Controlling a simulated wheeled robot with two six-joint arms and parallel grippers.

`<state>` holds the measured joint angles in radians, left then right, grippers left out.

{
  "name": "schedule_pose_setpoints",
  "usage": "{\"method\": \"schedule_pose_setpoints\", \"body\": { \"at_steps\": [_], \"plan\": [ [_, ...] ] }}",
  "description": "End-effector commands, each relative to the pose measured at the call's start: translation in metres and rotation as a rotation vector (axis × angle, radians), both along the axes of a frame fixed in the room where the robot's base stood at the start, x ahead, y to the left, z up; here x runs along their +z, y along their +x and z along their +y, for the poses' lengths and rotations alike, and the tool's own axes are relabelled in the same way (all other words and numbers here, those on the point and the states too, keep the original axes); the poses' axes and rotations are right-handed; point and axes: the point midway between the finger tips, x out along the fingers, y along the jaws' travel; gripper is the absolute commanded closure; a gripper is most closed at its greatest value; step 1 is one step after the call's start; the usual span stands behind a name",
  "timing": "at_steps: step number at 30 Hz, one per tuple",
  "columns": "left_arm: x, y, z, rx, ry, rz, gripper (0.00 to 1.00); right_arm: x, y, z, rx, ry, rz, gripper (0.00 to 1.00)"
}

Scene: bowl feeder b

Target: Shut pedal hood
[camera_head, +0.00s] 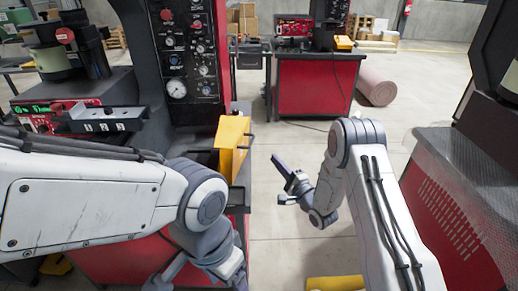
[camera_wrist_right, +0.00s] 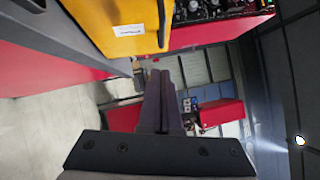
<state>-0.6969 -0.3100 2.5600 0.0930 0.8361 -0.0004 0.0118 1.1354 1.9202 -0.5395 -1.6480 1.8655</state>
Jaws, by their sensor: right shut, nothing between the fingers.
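A yellow piece (camera_head: 335,284) low on the floor at the bottom edge, mostly cut off, may be the pedal hood; its lid position cannot be told. Another yellow box-like part (camera_head: 232,135) stands upright at the red machine's front. In the right wrist view a yellow panel (camera_wrist_right: 115,25) with a white label is close, at the top left. My right gripper (camera_head: 281,166) is shut and empty, to the right of the upright yellow part and apart from it. Its fingers show in the wrist view (camera_wrist_right: 159,78). My left gripper (camera_head: 200,278) is partly cut off at the bottom; its fingertips are hidden.
A red machine with a black gauge panel (camera_head: 188,55) stands at the left. A red perforated cabinet (camera_head: 450,215) is at the right. A red workbench (camera_head: 315,88) and a rolled mat (camera_head: 376,87) stand behind. The grey floor between is mostly clear.

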Motion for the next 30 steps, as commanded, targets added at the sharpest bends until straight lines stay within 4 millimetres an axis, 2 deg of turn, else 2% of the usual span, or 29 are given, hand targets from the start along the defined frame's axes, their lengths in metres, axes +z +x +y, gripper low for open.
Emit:
{"method": "schedule_pose_setpoints", "body": {
  "at_steps": [6,9,15,30],
  "plan": [
    [0.011,0.0,0.0,0.0,0.0,0.0,0.28,0.01,0.037,0.025,0.002,0.0,-0.002,1.0],
    [0.017,0.0,0.0,0.0,0.0,0.0,0.28,0.014,0.039,0.041,0.003,-0.001,0.001,1.0],
    [0.021,0.0,0.0,0.0,0.0,0.0,0.28,0.017,0.043,0.055,0.0,-0.001,0.0,1.0],
    [0.022,0.0,0.0,0.0,0.0,0.0,0.28,0.019,0.044,0.058,-0.001,-0.009,0.0,1.0]
  ]
}}
